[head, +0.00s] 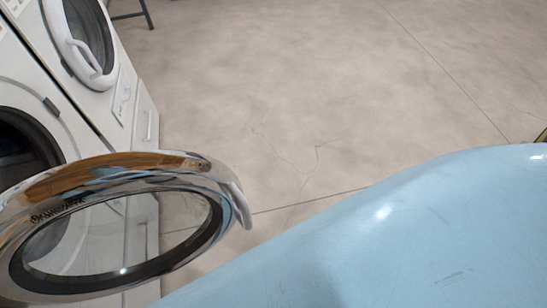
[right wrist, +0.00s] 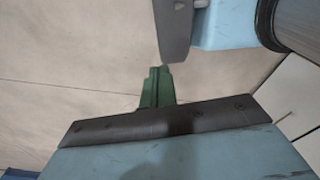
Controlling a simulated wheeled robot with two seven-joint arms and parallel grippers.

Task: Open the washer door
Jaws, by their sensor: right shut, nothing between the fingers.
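The near washer's round door (head: 205,178) is swung wide open in the head view, with a shiny chrome rim, dark inner ring and clear glass. Its white handle (head: 241,206) is on the outer right end. The near washer (head: 62,130) stands at the left, its dark drum opening (head: 18,140) uncovered and partly cut off by the frame edge. My right gripper (right wrist: 158,86) shows green fingers in the right wrist view. It is shut and empty, over bare floor, and touches no door there. My left gripper is in neither view.
A second white machine (head: 120,92) stands beyond the near washer, its round door (head: 85,40) closed. Dark legs of some furniture (head: 146,14) show at the top. The grey floor (head: 300,90) in the middle is clear.

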